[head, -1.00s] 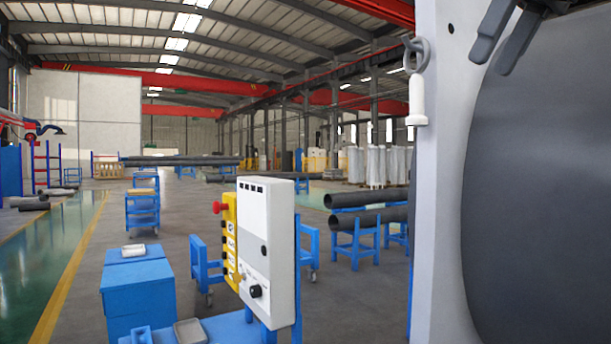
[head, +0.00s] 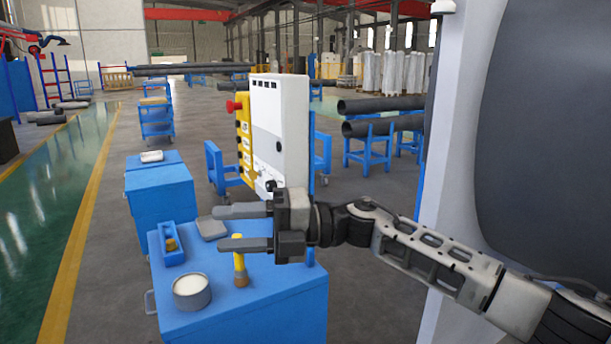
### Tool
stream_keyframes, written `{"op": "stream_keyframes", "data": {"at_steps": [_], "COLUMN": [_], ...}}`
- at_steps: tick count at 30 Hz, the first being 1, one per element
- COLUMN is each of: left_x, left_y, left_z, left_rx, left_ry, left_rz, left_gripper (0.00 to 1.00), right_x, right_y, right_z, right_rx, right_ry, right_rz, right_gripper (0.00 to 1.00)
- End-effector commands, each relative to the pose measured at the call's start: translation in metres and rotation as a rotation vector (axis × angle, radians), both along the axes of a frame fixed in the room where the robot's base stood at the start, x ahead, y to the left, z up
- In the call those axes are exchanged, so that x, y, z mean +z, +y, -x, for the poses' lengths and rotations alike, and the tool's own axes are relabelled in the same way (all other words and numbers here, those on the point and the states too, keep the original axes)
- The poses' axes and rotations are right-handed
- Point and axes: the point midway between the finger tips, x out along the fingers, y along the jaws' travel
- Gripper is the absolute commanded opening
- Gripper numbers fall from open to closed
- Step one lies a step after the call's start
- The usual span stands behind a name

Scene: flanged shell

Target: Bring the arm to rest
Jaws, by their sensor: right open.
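My right arm (head: 430,262) comes in from the lower right of the head view and reaches left. Its gripper (head: 229,227) is open, with two grey fingers spread one above the other and nothing visible between them. In the picture it overlaps the blue bench (head: 245,300) and the lower part of the white control box (head: 281,130). The lower finger overlaps the top of a yellow-handled tool (head: 240,270); I cannot tell whether they touch. My left gripper is not in view.
On the bench are a round tin (head: 191,291), a blue tray (head: 172,245) and a grey dish (head: 211,228). A blue cabinet (head: 160,195) stands behind. A large flanged shell (head: 560,150) fills the right side. Floor at left is open.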

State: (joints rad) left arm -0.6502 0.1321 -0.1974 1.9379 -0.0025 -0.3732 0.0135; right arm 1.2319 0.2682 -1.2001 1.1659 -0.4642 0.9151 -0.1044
Motion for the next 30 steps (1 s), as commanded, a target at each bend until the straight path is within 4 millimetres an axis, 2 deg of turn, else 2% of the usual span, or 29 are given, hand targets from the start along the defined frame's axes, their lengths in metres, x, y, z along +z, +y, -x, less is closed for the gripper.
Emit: {"op": "stream_keyframes", "data": {"at_steps": [1, 3, 8, 13, 17, 20, 21, 24, 27, 30], "left_x": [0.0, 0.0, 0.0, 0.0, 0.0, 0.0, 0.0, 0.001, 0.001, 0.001], "left_y": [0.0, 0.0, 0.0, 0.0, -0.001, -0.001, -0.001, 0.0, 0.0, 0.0], "left_z": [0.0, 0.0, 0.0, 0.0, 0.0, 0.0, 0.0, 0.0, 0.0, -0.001], "left_rx": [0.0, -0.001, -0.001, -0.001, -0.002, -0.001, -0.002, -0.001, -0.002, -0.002], "left_ry": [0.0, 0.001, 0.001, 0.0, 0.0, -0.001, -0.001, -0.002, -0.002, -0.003], "left_rz": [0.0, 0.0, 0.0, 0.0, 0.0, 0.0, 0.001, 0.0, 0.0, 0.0], "left_gripper": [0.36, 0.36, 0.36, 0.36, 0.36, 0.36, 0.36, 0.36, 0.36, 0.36], "right_x": [-0.016, -0.031, -0.074, -0.142, -0.21, -0.266, -0.288, -0.335, -0.369, -0.39], "right_y": [0.006, 0.008, -0.007, -0.049, -0.094, -0.134, -0.15, -0.188, -0.218, -0.239], "right_z": [0.007, 0.009, 0.009, 0.01, 0.027, 0.055, 0.069, 0.111, 0.153, 0.186], "right_rx": [-0.036, -0.103, -0.292, -0.545, -0.766, -0.951, -1.026, -1.203, -1.35, -1.458], "right_ry": [0.112, 0.255, 0.596, 0.972, 1.256, 1.47, 1.548, 1.721, 1.855, 1.943], "right_rz": [-0.085, -0.188, -0.392, -0.552, -0.633, -0.673, -0.683, -0.69, -0.684, -0.672], "right_gripper": [0.47, 0.47, 0.47, 0.47, 0.47, 0.47, 0.47, 0.47, 0.47, 0.47]}}
